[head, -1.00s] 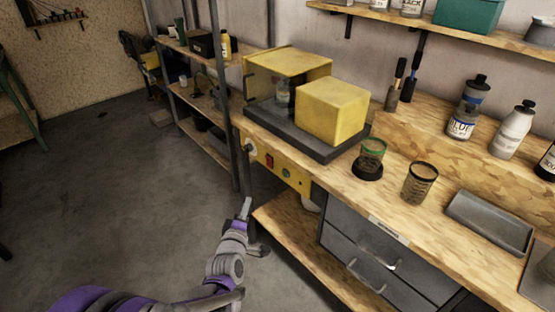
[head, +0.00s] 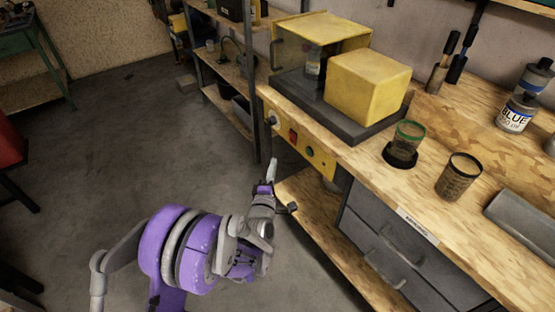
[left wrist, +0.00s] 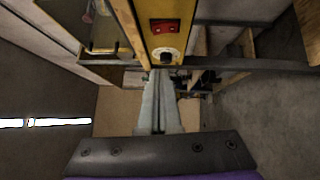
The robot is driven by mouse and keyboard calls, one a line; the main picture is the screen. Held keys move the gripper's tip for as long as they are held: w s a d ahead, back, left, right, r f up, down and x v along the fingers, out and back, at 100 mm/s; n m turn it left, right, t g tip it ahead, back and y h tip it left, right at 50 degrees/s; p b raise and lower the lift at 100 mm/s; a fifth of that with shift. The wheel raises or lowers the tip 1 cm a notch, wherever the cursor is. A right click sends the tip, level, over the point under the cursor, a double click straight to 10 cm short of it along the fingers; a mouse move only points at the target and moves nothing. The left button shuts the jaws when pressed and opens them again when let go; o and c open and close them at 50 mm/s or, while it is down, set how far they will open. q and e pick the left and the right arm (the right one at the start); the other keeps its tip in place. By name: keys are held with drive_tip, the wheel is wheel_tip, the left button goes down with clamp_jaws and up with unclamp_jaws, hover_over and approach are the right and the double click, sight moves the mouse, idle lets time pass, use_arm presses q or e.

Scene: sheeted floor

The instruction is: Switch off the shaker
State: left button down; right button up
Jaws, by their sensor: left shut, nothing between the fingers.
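The shaker is a yellow machine (head: 368,85) on a dark base on the wooden bench, with a jar (head: 313,64) inside its open yellow housing. In the left wrist view the red switch (left wrist: 165,26) and a dial (left wrist: 166,56) show just beyond the fingers. My left gripper (head: 272,165) is shut and empty, below and left of the panel, apart from it in the head view. My right gripper is not in view.
A green-rimmed cup (head: 407,140) and a dark-rimmed cup (head: 458,178) stand on the bench near its front edge. Grey drawers (head: 390,250) and a lower wooden shelf (head: 315,225) are under the bench. A dark post (head: 254,120) stands left of the panel. The floor to the left is open.

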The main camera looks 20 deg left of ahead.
use_arm(q)
approach(290, 134)
drive_tip(key=w+a, duration=0.2)
drive_tip(key=a, duration=0.2)
drive_tip(key=shift+w+d+r, duration=0.1)
drive_tip(key=shift+w+d, duration=0.35)
drive_tip(key=shift+w, duration=0.25)
drive_tip(key=shift+w+d, duration=0.45)
drive_tip(key=shift+w, duration=0.25)
drive_tip(key=shift+w+d, duration=0.4)
drive_tip(key=shift+w, duration=0.3)
drive_tip(key=shift+w+d+r, duration=0.1)
drive_tip(key=shift+w+d, duration=0.05)
